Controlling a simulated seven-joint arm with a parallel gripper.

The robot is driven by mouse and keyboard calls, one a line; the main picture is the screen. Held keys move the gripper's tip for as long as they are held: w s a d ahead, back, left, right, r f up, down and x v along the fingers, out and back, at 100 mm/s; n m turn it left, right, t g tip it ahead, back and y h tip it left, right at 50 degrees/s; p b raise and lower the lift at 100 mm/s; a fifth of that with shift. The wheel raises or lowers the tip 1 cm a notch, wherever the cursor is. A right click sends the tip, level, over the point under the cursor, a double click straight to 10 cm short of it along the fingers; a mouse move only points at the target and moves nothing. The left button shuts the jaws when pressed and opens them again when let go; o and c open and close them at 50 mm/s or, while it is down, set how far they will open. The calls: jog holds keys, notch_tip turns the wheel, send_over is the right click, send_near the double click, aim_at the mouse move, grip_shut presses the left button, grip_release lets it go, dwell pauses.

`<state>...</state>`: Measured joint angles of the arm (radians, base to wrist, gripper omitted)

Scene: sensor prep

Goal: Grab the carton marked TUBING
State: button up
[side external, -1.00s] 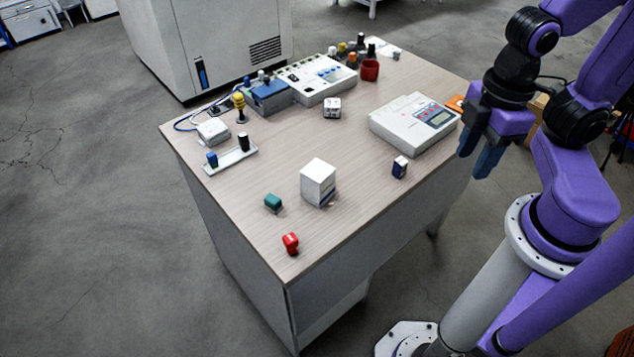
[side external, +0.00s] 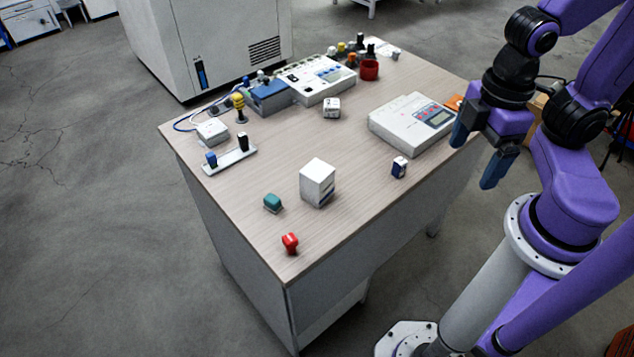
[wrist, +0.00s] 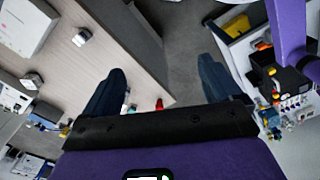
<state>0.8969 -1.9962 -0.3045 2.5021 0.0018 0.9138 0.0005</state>
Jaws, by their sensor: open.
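No lettering on the cartons is legible, so I cannot tell which is marked TUBING. A tall white carton (side external: 318,184) with a dark band low on one side stands upright near the front middle of the table. A small white box with dark marks (side external: 332,107) lies farther back. A small dark blue and white box (side external: 399,167) stands to the right of the tall carton. My gripper (side external: 471,166) is open and empty beyond the table's right edge, apart from all of them. Its two blue fingers also show spread apart in the wrist view (wrist: 160,78).
On the table (side external: 250,185), a teal block (side external: 272,203) and a red item (side external: 290,243) lie near the front. A white instrument with a display (side external: 413,122) sits near the right edge, close to my gripper. A red cup (side external: 369,70) and several devices crowd the back.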

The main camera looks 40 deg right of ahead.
notch_tip(320, 180, up, 5)
jog(key=w+a+m+t+y, duration=0.1)
jog(key=w+a+m+y, duration=0.2)
jog(key=a, duration=0.5)
jog(key=w+a+t+y, duration=0.1)
jog(key=w+a+y, duration=0.2)
jog(key=a+y, duration=0.35)
jog(key=m+t+h, duration=0.7)
jog(key=t+h, duration=0.1)
jog(key=t, duration=0.3)
send_over(319, 171)
jog(key=s+d, duration=0.1)
jog(key=s, duration=0.4)
jog(key=shift+y, duration=0.35)
jog(key=f, duration=2.1)
jog(key=shift+w+f, duration=0.1)
jog(key=shift+w, duration=0.15)
jog(key=shift+x, duration=3.75)
